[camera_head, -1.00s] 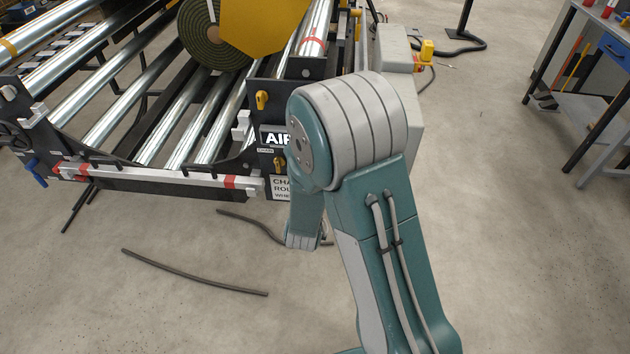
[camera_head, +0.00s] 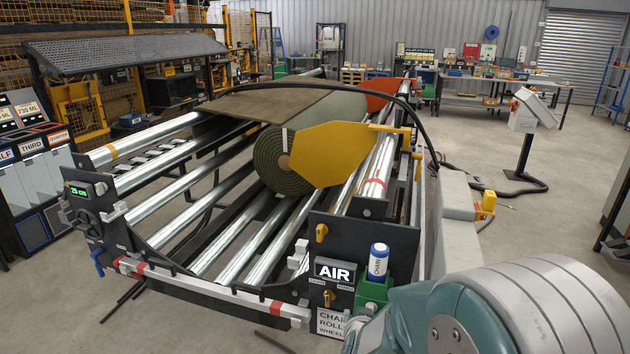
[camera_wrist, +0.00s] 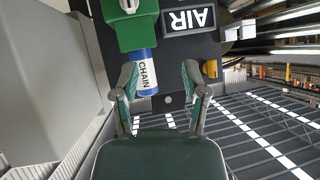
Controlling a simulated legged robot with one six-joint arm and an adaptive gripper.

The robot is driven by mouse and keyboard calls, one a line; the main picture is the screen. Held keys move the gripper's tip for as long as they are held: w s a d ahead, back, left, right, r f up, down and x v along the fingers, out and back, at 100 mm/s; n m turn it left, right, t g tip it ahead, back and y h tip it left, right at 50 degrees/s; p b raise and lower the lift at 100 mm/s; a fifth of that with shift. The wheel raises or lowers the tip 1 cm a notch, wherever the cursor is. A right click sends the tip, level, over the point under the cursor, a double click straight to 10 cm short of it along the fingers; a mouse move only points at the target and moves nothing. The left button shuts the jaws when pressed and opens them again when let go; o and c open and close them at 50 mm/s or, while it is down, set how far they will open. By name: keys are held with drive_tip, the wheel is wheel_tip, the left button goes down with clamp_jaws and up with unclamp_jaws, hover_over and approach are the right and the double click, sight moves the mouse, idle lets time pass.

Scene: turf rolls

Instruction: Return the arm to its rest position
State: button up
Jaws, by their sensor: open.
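My gripper (camera_wrist: 161,82) shows in the wrist view with its two fingers spread apart and nothing between them. In the head view only a teal and grey part of my arm shows at the lower right, and the gripper is hidden. A blue and white can marked CHAIN (camera_head: 378,262) stands upright in a green holder (camera_head: 372,293) on the machine's front corner. In the wrist view, which is upside down, the can (camera_wrist: 146,72) appears beyond the left finger, partly covered by it. I cannot tell the distance between them.
The roller machine (camera_head: 225,318) carries a turf roll (camera_head: 277,166) with a yellow plate (camera_head: 338,155) at its end. An AIR panel (camera_head: 335,272) with yellow valves is beside the can. A grey box (camera_head: 455,200) and a post (camera_head: 523,155) stand right.

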drive_tip(key=s+r+n+g+y, duration=0.2)
drive_tip(key=s+r+g+y, duration=0.1)
drive_tip(key=s+r, duration=0.8)
drive_tip(key=s+d+r+g+h, duration=0.1)
drive_tip(key=s+d+r, duration=0.1)
drive_tip(key=s, duration=0.5)
drive_tip(key=s+d+r+g+h, duration=0.1)
drive_tip(key=s+d+r+g, duration=0.1)
drive_tip(key=s, duration=0.5)
drive_tip(key=shift+s+d+r+n, duration=0.3)
drive_tip(key=shift+d+n, duration=0.1)
drive_tip(key=shift+d, duration=0.35)
